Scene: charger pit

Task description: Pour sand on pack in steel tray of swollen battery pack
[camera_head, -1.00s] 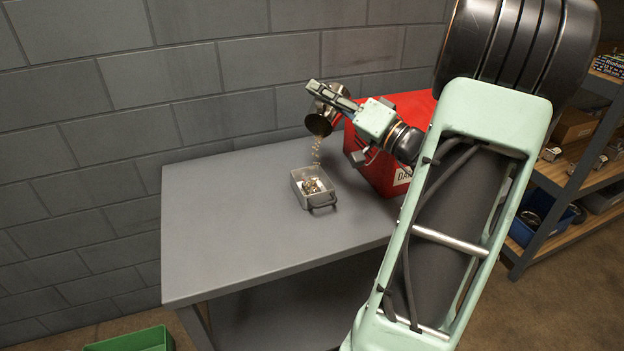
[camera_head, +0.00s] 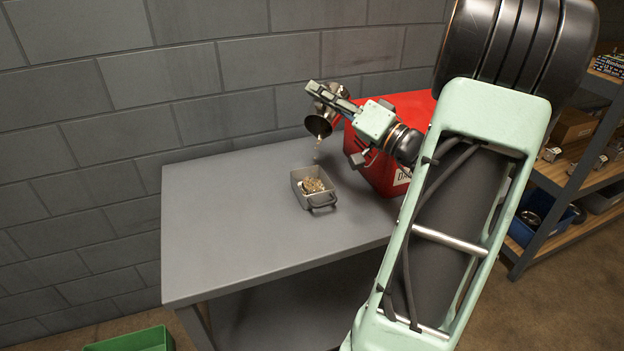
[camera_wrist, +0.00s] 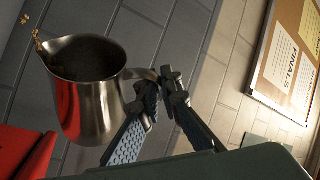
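The steel tray (camera_head: 304,200) stands on the grey table. A tan sand heap (camera_head: 314,186) lies in it and covers the pack, which I cannot make out beneath it. My gripper (camera_wrist: 160,88) is shut on the handle of a steel jug (camera_wrist: 88,95). The jug also shows in the head view (camera_head: 318,125), held above and behind the tray, tilted with its mouth down. A thin trickle of sand (camera_head: 317,147) falls from its lip towards the tray's back part. In the wrist view, a few grains leave the lip at left.
A red box (camera_head: 372,168) with a partly seen label stands right of the tray, under my wrist. The grey table (camera_head: 225,220) is clear to the left. A block wall stands behind. Shelves (camera_head: 560,180) are at right, a green bin (camera_head: 130,341) at bottom left.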

